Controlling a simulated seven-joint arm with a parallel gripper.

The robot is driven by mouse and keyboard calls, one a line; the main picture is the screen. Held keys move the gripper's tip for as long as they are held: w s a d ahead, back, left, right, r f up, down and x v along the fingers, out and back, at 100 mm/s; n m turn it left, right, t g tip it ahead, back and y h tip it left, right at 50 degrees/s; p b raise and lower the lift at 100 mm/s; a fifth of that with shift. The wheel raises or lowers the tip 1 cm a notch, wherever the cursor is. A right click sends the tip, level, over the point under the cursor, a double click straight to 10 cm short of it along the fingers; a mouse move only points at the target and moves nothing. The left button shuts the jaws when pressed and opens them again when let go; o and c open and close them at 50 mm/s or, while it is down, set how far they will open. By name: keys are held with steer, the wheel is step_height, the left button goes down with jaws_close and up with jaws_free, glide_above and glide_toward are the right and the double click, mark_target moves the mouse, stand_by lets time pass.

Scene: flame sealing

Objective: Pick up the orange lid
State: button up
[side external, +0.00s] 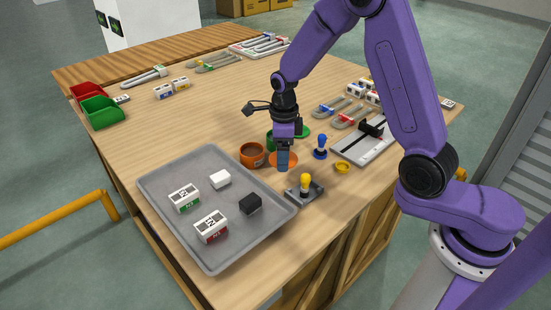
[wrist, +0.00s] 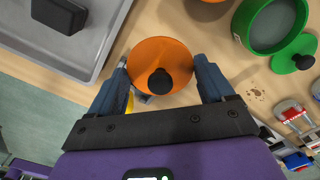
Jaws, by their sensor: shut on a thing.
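The orange lid (wrist: 160,58) is a round disc with a black knob, seen from above in the wrist view. It also shows in the side view (side external: 284,158), partly behind my gripper. My gripper (wrist: 161,78) has one blue finger on each side of the lid and is shut on it. In the side view my gripper (side external: 283,165) points down over the table beside the orange pot (side external: 252,155). Whether the lid is clear of the tabletop is hard to tell.
A grey tray (side external: 165,215) with several blocks lies at the left. A green pot (wrist: 273,25) and green lid (wrist: 295,54) are close by. A yellow-knobbed stamp (side external: 304,188) stands in front, and a blue-knobbed one (side external: 321,146) to the right.

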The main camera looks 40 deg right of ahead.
steer(key=s+r, duration=0.2)
steer(key=r, duration=0.1)
steer(key=shift+s+d, duration=0.15)
steer(key=shift+s, duration=0.15)
steer(key=s+d+r, duration=0.1)
steer(key=s+r, duration=0.2)
steer(key=s, duration=0.5)
glide_toward(291, 162)
steer(key=shift+w+f, duration=0.15)
steer(key=shift+w, duration=0.5)
steer(key=shift+w+f, duration=0.15)
steer(key=shift+w, duration=0.45)
steer(key=shift+w+a+f, duration=0.95)
steer(key=shift+w+f, duration=0.25)
steer(key=shift+w, duration=4.6)
steer(key=shift+f, duration=3)
steer(key=shift+f, duration=0.2)
steer(key=o, duration=0.9)
